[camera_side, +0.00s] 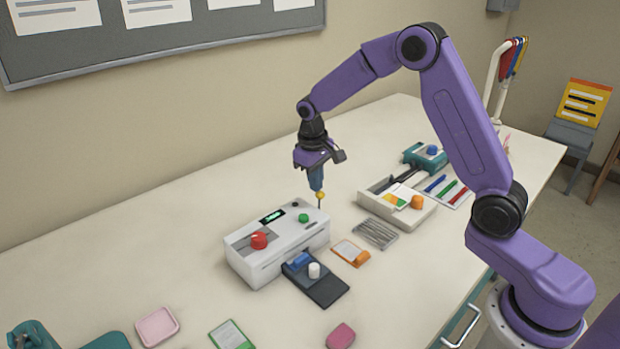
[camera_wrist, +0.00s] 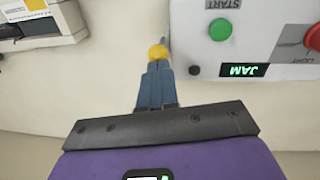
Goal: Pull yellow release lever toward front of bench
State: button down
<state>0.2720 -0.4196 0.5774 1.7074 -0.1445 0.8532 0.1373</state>
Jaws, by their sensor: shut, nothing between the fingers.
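The yellow release lever shows as a round knob (camera_side: 320,195) on a thin dark rod at the right end of the white laminator (camera_side: 262,268). My gripper (camera_side: 317,188) points down with its blue fingers closed together, right at the knob. In the wrist view the yellow knob (camera_wrist: 157,52) shows just past the tips of the closed fingers (camera_wrist: 157,66); nothing is held. Whether the fingers touch the knob I cannot tell. The laminator's display (camera_wrist: 244,70) reads JAM in the wrist view. The lever's lower end is largely hidden there.
On the laminator are a red button (camera_side: 259,240) and a green START button (camera_wrist: 220,30). A dark tray (camera_side: 318,287) juts from its front. A beige box (camera_side: 397,210) with cards stands to the right. Bare bench lies behind the laminator.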

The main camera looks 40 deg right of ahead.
jog(key=shift+s+t, duration=1.25)
jog(key=shift+t, duration=0.05)
jog(key=shift+s+f, duration=0.2)
jog(key=shift+s, duration=0.3)
